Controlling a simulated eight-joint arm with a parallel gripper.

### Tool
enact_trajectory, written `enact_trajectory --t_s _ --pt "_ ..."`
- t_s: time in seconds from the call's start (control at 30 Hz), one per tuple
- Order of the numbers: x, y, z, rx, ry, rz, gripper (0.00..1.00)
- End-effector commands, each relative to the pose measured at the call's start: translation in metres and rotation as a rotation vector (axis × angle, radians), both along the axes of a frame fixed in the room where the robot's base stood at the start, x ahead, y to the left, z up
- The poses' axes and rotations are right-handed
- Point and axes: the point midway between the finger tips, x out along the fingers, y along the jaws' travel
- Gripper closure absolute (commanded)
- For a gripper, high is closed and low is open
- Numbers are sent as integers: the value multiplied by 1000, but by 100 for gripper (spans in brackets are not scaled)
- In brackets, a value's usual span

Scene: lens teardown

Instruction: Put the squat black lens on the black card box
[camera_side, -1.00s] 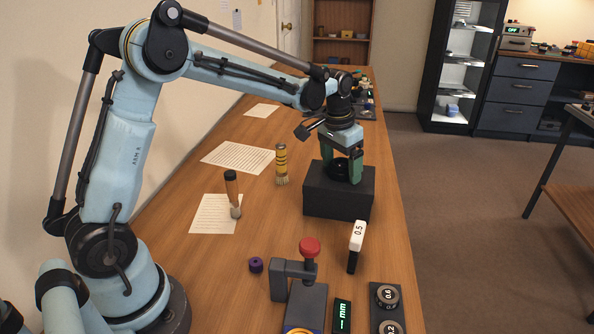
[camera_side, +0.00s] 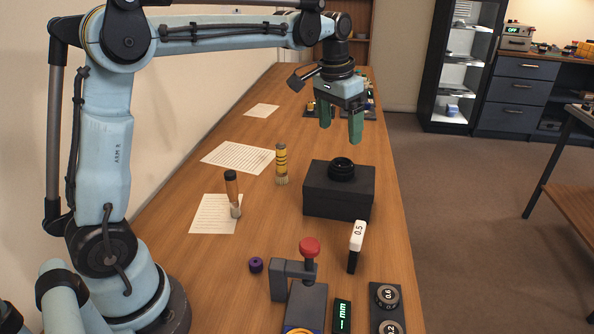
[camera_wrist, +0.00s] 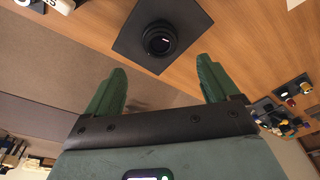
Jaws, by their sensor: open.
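The squat black lens (camera_side: 341,168) rests upright on top of the black card box (camera_side: 338,198), towards the back of the box top. In the wrist view the lens (camera_wrist: 160,39) sits on the dark box top (camera_wrist: 186,20) with bare box around it. My gripper (camera_side: 340,130) hangs above the lens, clear of it, with its green fingers spread apart and nothing between them. The wrist view also shows the two fingers (camera_wrist: 157,80) apart and empty.
Yellow-banded (camera_side: 281,165) and brown-handled (camera_side: 233,194) brushes stand left of the box. A white-topped 0.5 tool (camera_side: 355,246) and a red-knobbed fixture (camera_side: 309,250) are in front. Paper sheets (camera_side: 238,157) lie further left.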

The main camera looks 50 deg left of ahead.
Motion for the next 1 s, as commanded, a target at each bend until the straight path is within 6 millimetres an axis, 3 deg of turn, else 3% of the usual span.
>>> enact_trajectory --t_s 0.37,0.67,1.0 --pt "-16 -6 21 4 -32 1 12" --pt "-80 -28 13 14 -197 0 12" --pt "-152 -48 -31 8 -391 0 12"
